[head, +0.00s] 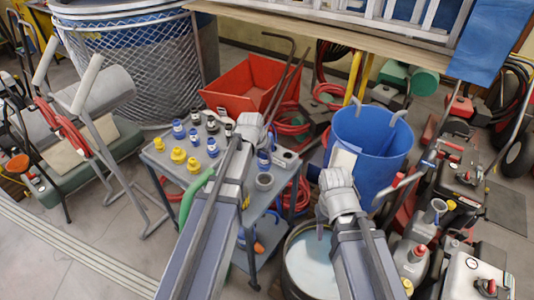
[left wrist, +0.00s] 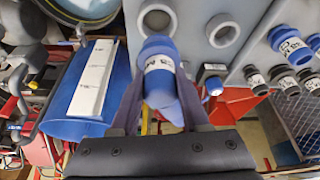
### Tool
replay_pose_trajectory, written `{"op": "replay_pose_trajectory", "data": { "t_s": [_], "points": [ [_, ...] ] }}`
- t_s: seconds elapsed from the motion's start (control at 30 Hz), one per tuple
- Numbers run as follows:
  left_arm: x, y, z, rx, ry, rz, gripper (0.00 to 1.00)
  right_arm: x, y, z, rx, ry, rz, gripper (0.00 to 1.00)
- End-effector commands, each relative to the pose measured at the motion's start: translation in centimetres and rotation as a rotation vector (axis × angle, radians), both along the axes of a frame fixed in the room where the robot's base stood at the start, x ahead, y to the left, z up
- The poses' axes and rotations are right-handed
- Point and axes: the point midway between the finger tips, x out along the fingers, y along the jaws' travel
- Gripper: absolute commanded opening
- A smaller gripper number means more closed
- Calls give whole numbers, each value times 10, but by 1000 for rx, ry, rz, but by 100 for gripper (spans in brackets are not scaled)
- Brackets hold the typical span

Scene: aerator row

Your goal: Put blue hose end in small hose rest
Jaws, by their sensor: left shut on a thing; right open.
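My left gripper (head: 256,138) is shut on a blue hose end (head: 263,158) with a white label. In the left wrist view the held blue hose end (left wrist: 160,68) sits between the two fingers, with its upper end just beside a grey ring-shaped hose rest (left wrist: 157,19). A second grey rest (left wrist: 223,30) is to its right. In the head view the rests show at the table's right part, one nearer (head: 265,181) and one further right (head: 285,158). I cannot tell whether the hose end touches a rest. My right gripper (head: 335,178) is open and empty, near the blue bucket.
Several blue, black and yellow hose ends stand on the grey table (head: 228,190), left of my left gripper. A blue bucket (head: 385,160) is to the right and a red crate (head: 245,85) behind. Machines crowd the right side; floor is free at the lower left.

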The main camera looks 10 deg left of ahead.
Motion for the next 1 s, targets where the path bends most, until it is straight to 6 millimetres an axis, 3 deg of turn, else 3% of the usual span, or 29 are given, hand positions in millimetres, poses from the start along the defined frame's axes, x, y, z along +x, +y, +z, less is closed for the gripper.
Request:
{"op": "replay_pose_trajectory", "data": {
  "t_s": [0.27, 0.8, 1.0],
  "points": [
    [0, 0, -10, 0, 0, 0, 0, 0, 0, -10, 0, 0, 0, 48],
    [1, -1, -50, 0, -1, 0, 0, 0, 0, -50, 0, 0, 0, 48],
    [0, 0, -46, 0, -1, 0, 0, 0, 0, -46, 0, 0, 0, 48]
  ]
}}
